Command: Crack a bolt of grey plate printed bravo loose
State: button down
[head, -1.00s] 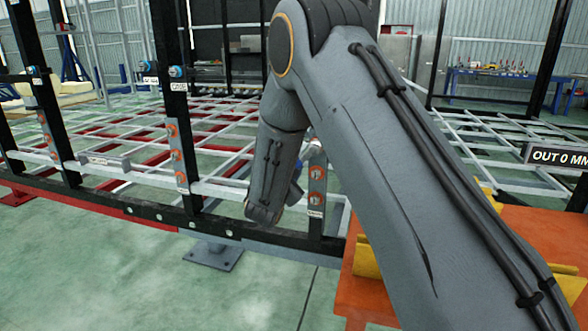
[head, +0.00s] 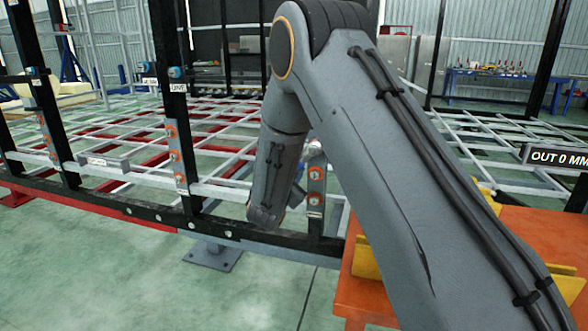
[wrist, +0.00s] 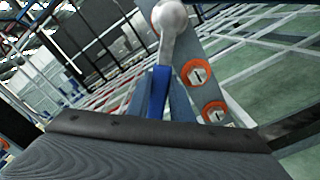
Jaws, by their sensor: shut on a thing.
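A grey plate (wrist: 229,101) carries hex bolts on orange washers: an upper bolt (wrist: 197,74) and a lower bolt (wrist: 214,108) show in the wrist view. A tool with a blue handle (wrist: 159,92) and a round silver head (wrist: 172,18) stands at the plate's upper left. Its head covers the plate's top end; I cannot tell whether it sits on a bolt. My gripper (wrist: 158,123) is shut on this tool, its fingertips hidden. In the head view a grey plate (head: 315,187) with orange-ringed bolts stands just right of my wrist. I cannot read a name on it.
Black posts and a long black rail (head: 130,207) run along the chassis front. Other bolted plates (head: 176,158) stand to the left. An orange table (head: 535,240) with yellow brackets is at the right. Green floor lies open in front.

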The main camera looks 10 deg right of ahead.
jog(key=shift+d+f+n, duration=0.15)
jog(key=shift+n, duration=0.15)
jog(key=shift+s+d+f+n, duration=0.35)
jog(key=shift+d+n, duration=0.2)
jog(key=shift+n, duration=0.35)
jog(key=shift+s+d+f+n+p, duration=0.25)
jog(key=shift+d+n+p, duration=0.3)
jog(key=shift+n, duration=0.35)
jog(key=shift+d, duration=0.15)
jog(key=shift+s+d+f+n, duration=0.15)
jog(key=shift+d+n, duration=0.15)
jog(key=shift+n, duration=0.2)
jog(key=shift+s+d+f+n, duration=0.1)
jog(key=shift+d+n, duration=0.15)
jog(key=shift+n, duration=0.25)
jog(key=shift+p, duration=0.3)
